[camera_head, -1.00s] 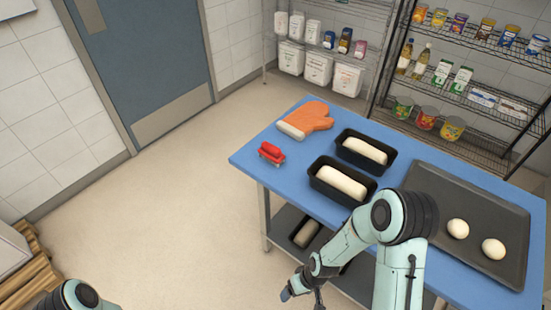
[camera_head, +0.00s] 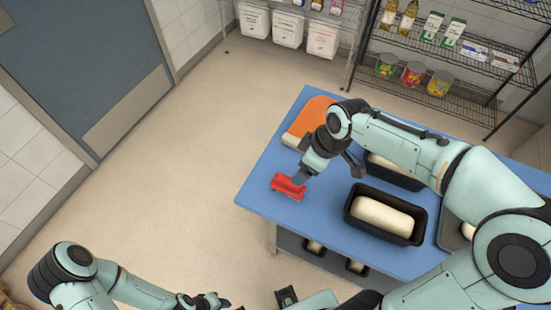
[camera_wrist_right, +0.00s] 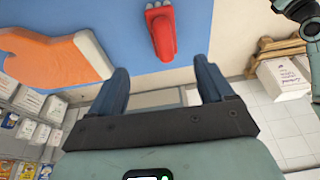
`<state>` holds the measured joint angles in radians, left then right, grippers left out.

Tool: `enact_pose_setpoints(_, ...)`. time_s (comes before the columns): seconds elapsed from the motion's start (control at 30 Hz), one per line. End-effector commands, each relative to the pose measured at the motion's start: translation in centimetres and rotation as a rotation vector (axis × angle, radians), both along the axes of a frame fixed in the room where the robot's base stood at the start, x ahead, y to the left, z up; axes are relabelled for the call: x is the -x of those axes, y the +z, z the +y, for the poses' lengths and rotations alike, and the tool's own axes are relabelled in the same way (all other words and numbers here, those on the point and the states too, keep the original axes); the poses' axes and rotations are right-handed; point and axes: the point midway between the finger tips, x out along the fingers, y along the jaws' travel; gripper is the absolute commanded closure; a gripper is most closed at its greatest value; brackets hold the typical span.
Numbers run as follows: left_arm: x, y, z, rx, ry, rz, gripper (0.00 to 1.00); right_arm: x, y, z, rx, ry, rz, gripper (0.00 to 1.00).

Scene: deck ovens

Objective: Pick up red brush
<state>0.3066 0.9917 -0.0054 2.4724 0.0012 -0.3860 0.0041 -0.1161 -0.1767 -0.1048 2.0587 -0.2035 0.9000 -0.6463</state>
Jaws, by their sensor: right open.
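The red brush (camera_head: 288,187) lies on the blue table (camera_head: 330,228) near its left corner. My right gripper (camera_head: 303,177) is right beside and above it in the head view and covers part of it. In the right wrist view the red brush (camera_wrist_right: 162,34) appears beyond the open fingertips, lined up with the gap of my right gripper (camera_wrist_right: 161,68). Nothing is between the fingers. My left gripper (camera_head: 212,301) is low at the bottom edge of the head view, away from the table; its jaws are too small to read.
An orange oven mitt (camera_head: 306,118) lies behind the brush, partly hidden by my right arm. A black loaf tin (camera_head: 352,212) with dough stands to the right, with another partly covered behind it. Wire shelves (camera_head: 455,98) stand at the back. The floor left of the table is clear.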

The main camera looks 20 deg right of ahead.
Motion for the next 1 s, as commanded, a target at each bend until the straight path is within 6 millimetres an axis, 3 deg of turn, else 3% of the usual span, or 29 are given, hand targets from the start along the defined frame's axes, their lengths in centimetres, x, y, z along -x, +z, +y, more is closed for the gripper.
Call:
enact_pose_setpoints(0.17,0.2,-0.2,0.0,0.000,0.000,0.003,0.59,0.1,-0.5,0.0,0.004,0.009,-0.002,0.19)
enact_pose_setpoints(0.5,0.6,-0.8,0.0,0.000,0.001,0.008,0.59,-1.3,-6.3,1.2,0.004,0.010,-0.002,0.19)
enact_pose_setpoints(0.77,0.5,-0.8,0.0,0.000,0.001,0.007,0.59,-1.7,-8.1,1.9,0.005,0.010,-0.004,0.19)
enact_pose_setpoints(1.0,0.5,-0.8,0.0,0.000,0.000,0.007,0.59,-2.4,-11.3,3.2,0.004,0.009,-0.002,0.19)
